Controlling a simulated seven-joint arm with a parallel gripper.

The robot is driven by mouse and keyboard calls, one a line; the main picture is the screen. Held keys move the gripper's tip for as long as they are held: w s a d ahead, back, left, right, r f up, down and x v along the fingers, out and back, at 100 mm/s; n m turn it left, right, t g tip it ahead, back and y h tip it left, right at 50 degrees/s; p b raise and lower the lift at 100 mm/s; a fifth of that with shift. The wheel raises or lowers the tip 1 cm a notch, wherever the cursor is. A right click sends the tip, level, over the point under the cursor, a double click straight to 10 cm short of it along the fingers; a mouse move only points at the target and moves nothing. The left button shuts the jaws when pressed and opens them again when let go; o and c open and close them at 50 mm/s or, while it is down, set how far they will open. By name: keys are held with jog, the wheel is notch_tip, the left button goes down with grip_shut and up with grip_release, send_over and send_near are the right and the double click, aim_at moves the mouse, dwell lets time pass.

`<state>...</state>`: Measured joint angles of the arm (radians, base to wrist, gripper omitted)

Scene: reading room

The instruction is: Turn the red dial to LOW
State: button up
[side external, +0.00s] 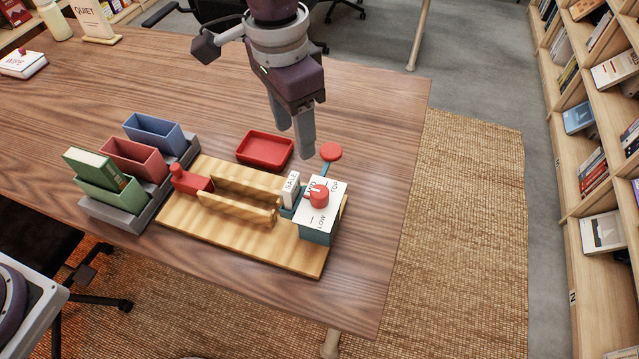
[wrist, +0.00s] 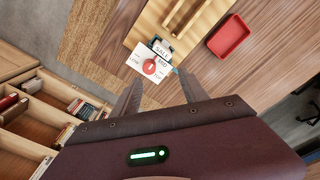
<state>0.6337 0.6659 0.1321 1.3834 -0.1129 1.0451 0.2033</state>
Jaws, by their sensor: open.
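The red dial (side external: 319,195) sits on the white top of a teal box (side external: 316,236) at the right end of a wooden board (side external: 240,238). The top bears the words LOW, MID and TOP. In the wrist view the dial (wrist: 150,67) shows a white mark; I cannot tell for sure which word it points to. My gripper (side external: 293,143) is open and empty, pointing down, above and behind the dial in the side view. In the wrist view its fingers (wrist: 160,78) reach toward the label plate, apart from the dial.
A SALE card (side external: 291,187) stands close beside the dial. A red round knob (side external: 331,152) on a teal arm rises behind it. A red tray (side external: 265,150), a red block (side external: 191,181) and coloured bins (side external: 134,160) lie left. The table's right edge is near.

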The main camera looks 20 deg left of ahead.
jog(key=m, duration=0.1)
send_over(320, 192)
notch_tip(320, 192, down, 5)
jog(key=shift+a+f, duration=0.15)
notch_tip(320, 192, down, 7)
jog(key=shift+f, duration=0.1)
grip_shut()
